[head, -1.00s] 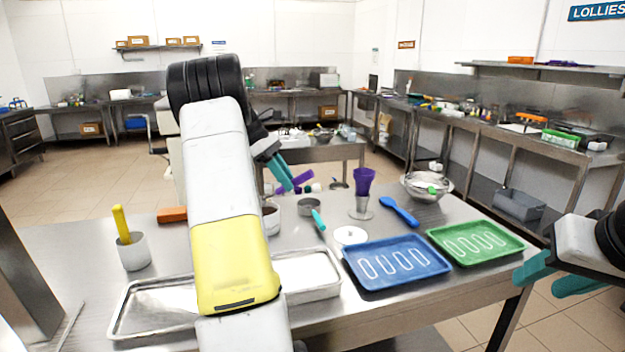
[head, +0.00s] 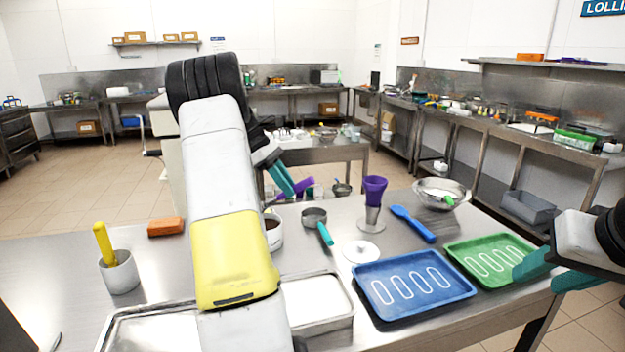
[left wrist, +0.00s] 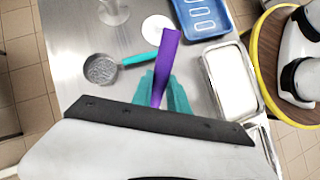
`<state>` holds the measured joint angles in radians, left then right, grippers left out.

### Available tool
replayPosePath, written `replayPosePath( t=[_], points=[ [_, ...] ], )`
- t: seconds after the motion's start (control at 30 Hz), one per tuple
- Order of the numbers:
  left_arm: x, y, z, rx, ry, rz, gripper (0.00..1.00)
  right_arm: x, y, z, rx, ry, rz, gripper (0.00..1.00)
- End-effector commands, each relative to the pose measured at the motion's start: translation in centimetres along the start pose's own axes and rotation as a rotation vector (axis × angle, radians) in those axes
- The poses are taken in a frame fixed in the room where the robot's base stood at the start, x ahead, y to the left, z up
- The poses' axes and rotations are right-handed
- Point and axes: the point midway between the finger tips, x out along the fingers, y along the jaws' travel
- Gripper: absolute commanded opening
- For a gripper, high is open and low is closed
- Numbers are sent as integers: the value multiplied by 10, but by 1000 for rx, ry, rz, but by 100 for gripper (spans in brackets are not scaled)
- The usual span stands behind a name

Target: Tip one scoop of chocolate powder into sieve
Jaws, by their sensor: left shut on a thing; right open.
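My left gripper (head: 282,178) is shut on a purple scoop handle (head: 305,186), above the table. The handle also shows between the teal fingers in the left wrist view (left wrist: 168,55); the scoop's bowl is hidden. A small round metal sieve (head: 314,215) with a teal handle lies on the table, right of the tub; it also shows in the left wrist view (left wrist: 102,70), left of the gripper. A white tub (head: 275,240) with dark brown powder is partly hidden behind my left arm. My right gripper (head: 545,272) is open and empty by the green tray's right edge.
On the steel table are a blue tray (head: 365,299), green tray (head: 458,249), blue spatula (head: 413,224), purple cup (head: 375,188) on a metal stand, steel bowl (head: 441,195), white disc (head: 362,251), white-filled tray (head: 349,322), orange block (head: 166,227) and a white pot (head: 121,275).

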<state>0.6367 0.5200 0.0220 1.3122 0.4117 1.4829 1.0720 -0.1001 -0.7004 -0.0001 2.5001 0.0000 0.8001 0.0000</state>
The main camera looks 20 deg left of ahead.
Motion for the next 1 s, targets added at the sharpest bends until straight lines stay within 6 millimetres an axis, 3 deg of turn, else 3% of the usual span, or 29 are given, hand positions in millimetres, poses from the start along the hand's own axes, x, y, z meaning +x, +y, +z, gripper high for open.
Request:
replayPosePath(
  t=[0.8, 1.0],
  points=[
    [44, 0, -38, -1, -1, -1, 0, 0, 0, 0, 0, 0, 0, 41],
    [36, 0, -50, 0, 0, 1, 0, 0, 0, 0, 0, 0, 0, 41]
  ],
)
